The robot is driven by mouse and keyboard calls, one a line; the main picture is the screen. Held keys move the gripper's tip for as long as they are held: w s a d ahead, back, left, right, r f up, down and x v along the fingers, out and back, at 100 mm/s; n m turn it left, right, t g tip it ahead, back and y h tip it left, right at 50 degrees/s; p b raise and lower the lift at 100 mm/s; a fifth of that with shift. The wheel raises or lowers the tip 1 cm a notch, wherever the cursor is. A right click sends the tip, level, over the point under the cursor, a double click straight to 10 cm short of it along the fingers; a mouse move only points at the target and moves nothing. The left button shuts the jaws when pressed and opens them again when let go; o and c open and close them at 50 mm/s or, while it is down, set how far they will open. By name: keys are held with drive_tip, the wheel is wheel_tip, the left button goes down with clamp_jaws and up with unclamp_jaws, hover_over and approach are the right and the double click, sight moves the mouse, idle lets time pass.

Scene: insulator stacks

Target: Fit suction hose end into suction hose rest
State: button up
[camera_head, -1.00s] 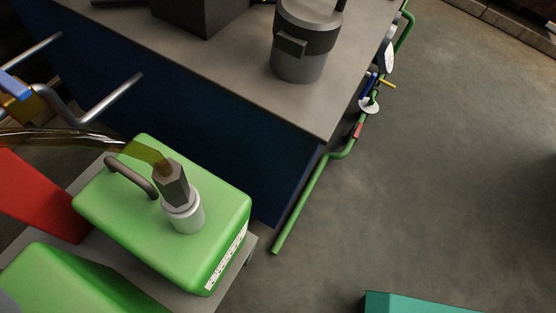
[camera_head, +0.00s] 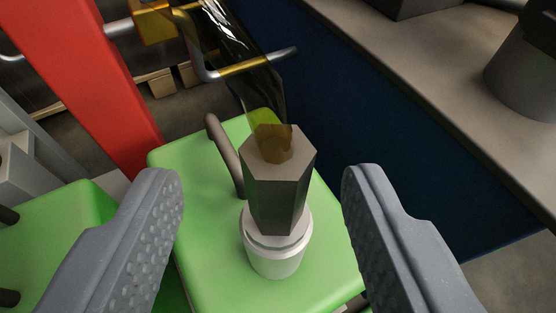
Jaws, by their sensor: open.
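The suction hose end (camera_head: 275,190) is a dark grey hexagonal piece. It stands nearly upright on the pale round neck (camera_head: 275,250) of a green canister (camera_head: 210,240). The clear, yellowish hose (camera_head: 245,60) runs from its top up toward the upper left. My gripper (camera_head: 262,180) is open, with one grey ridged finger on each side of the hose end and a visible gap on both sides. Bent metal bars (camera_head: 250,66) with a yellow block (camera_head: 155,24) sit behind the canister; I cannot tell whether they are the suction hose rest.
A red post (camera_head: 85,80) rises at the left. A second green canister (camera_head: 65,220) is at the lower left. A grey-topped bench (camera_head: 430,70) with a blue side (camera_head: 400,150) stands at the right. The canister's dark handle (camera_head: 225,155) is close behind the hose end.

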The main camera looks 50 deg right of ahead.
sight(274, 151)
drive_tip(key=b+x, duration=0.1)
drive_tip(key=x, duration=0.1)
drive_tip(key=b+x, duration=0.1)
drive_tip(key=x, duration=0.2)
drive_tip(key=shift+s+d+f, duration=0.15)
drive_tip(key=shift+s+f, duration=0.05)
drive_tip(key=shift+s, duration=0.1)
drive_tip(key=shift+w+d, duration=0.2)
drive_tip(key=shift+w, duration=0.1)
clamp_jaws()
